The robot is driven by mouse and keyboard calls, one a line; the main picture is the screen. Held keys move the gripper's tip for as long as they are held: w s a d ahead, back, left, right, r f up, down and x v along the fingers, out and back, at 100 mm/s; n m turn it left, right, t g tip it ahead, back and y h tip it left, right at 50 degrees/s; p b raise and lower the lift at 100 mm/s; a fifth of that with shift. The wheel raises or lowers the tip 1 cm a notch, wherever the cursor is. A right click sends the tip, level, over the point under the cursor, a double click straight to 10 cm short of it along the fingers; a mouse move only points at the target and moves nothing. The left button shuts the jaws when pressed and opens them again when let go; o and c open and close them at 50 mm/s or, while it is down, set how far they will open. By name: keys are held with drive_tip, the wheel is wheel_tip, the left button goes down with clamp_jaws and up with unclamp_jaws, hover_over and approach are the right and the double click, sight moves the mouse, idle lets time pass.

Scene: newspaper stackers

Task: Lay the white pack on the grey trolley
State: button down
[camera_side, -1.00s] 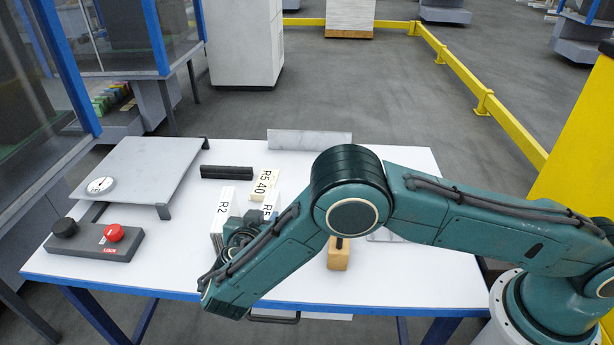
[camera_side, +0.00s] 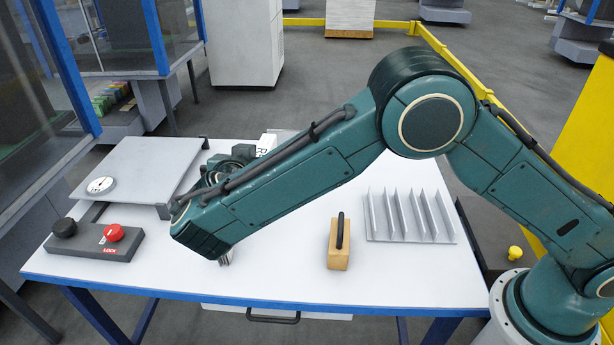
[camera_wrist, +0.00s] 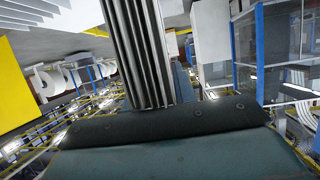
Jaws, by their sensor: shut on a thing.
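A white pack (camera_side: 266,144) with a black letter R on its face shows above my forearm in the side view, raised at the back of the table. My gripper (camera_side: 241,153) is beside it, mostly hidden behind my forearm, and shut on it. The fingertips are hidden. The grey trolley (camera_side: 145,165), a low flat platform, stands on the table's left, just left of my gripper. In the wrist view a grey ribbed column (camera_wrist: 140,50) stands close to the lens; I cannot tell whether it is the pack.
A white dial (camera_side: 101,186) sits on the trolley's left edge. A control box (camera_side: 95,240) with black and red buttons is in front. A wooden block with a dark handle (camera_side: 339,250) and a finned rack (camera_side: 408,216) stand right.

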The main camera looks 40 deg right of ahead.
drive_tip(key=shift+r, duration=2.4)
drive_tip(key=w+d, duration=0.8)
drive_tip(key=d, duration=0.6)
drive_tip(key=w+d+n, duration=0.1)
drive_tip(key=w+d, duration=0.8)
drive_tip(key=d, duration=0.5)
drive_tip(key=shift+w+r+t+y, duration=0.15)
drive_tip(key=shift+t+y, duration=0.25)
wheel_tip(320, 180, down, 16)
drive_tip(key=shift+f, duration=2)
drive_tip(key=shift+f, duration=0.1)
